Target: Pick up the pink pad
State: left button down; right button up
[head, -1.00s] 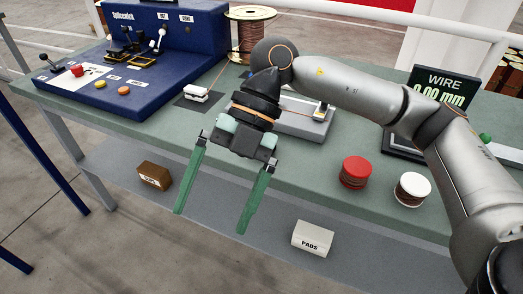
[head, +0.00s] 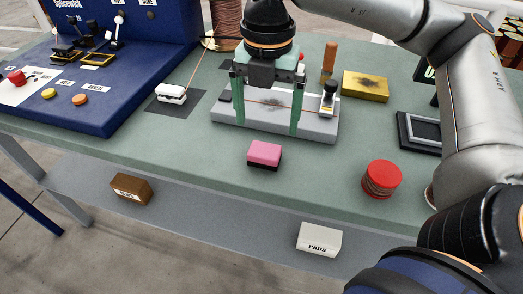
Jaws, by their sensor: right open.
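The pink pad (head: 265,153) is a small block with a pink top and a dark lower part. It lies on the green table (head: 330,180) near the front edge, in front of the grey wire fixture (head: 318,128). My right gripper (head: 265,127) points down with its two green fingers spread wide and nothing between them. In the picture it is just above and behind the pad, overlapping the grey fixture. Its height above the fixture is hard to tell. My left gripper is not in view.
A red-topped spool (head: 381,178) stands right of the pad. A yellow block (head: 366,86) and a white clip on a dark mat (head: 171,93) lie farther back. A blue machine (head: 110,90) is at left. The lower shelf holds a PADS box (head: 319,240) and a brown box (head: 131,188).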

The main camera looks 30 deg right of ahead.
aim_at(265, 148)
jog(key=f, duration=0.8)
jog(key=shift+w+d+f, duration=0.1)
jog(key=shift+w+f, duration=0.15)
jog(key=shift+f, duration=0.1)
jog(key=c, duration=1.3)
jog(key=shift+r, duration=0.45)
notch_tip(265, 148, up, 2)
jog(key=shift+r, duration=0.15)
jog(key=s+a+r, duration=0.1)
jog(key=a+r, duration=0.2)
jog(key=a, duration=0.1)
jog(key=s+a+r, duration=0.1)
jog(key=a+r, duration=0.2)
jog(key=a, duration=0.2)
jog(key=s+a+r, duration=0.1)
jog(key=a+r, duration=0.3)
jog(key=shift+s+a, duration=0.3)
jog(key=shift+s, duration=0.05)
